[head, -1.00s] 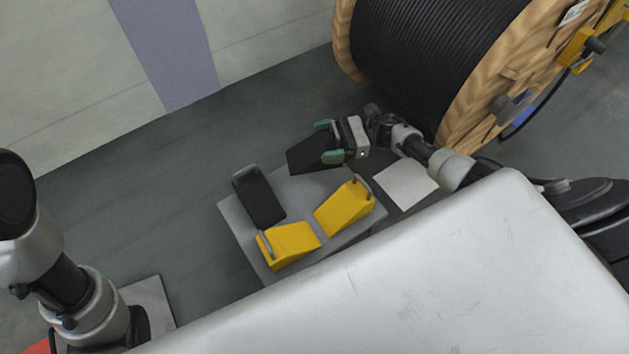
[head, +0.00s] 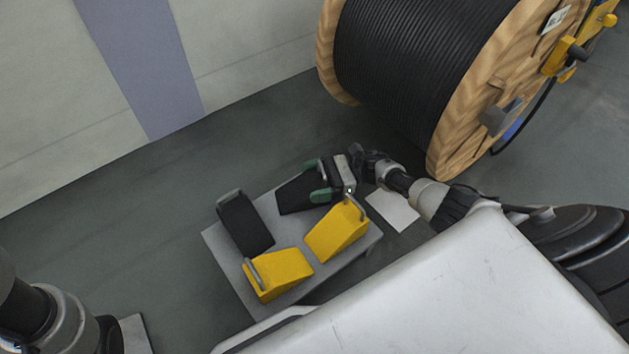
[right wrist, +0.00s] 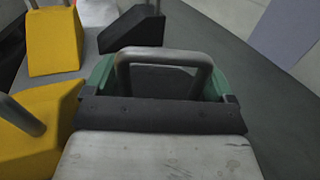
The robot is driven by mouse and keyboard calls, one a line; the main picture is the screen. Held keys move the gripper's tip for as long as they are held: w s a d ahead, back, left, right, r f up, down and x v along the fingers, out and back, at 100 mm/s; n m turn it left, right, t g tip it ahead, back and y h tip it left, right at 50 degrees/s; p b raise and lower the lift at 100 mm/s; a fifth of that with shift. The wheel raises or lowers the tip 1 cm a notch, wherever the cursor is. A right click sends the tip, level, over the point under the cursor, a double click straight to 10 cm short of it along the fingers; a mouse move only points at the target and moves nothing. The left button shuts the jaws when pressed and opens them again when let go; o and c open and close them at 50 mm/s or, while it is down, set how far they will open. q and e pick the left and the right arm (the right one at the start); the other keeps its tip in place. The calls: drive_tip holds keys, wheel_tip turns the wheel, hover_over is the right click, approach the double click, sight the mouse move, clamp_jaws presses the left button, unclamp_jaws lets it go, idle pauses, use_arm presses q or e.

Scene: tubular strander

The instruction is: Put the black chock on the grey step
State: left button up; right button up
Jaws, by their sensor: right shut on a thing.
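My right gripper (head: 322,182) is shut on the handle of a black chock (head: 295,196). The chock is at the back right of the grey step (head: 225,258); I cannot tell whether it rests on the step or hangs just above it. In the right wrist view the grey handle (right wrist: 165,56) stands between the green fingers. A second black chock (head: 244,222) is on the step's left side and also shows in the right wrist view (right wrist: 133,32). My left gripper is out of view; only part of that arm shows at lower left.
Two yellow chocks (head: 280,273) (head: 335,233) stand on the step's front and right. A pale sheet or plate (head: 393,211) lies on the floor to the right. A large cable drum (head: 420,70) stands behind. The floor left of the step is clear.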

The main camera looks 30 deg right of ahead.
drive_tip(key=o, duration=1)
drive_tip(key=shift+f, duration=0.1)
drive_tip(key=v, duration=0.7)
drive_tip(key=shift+d, duration=0.25)
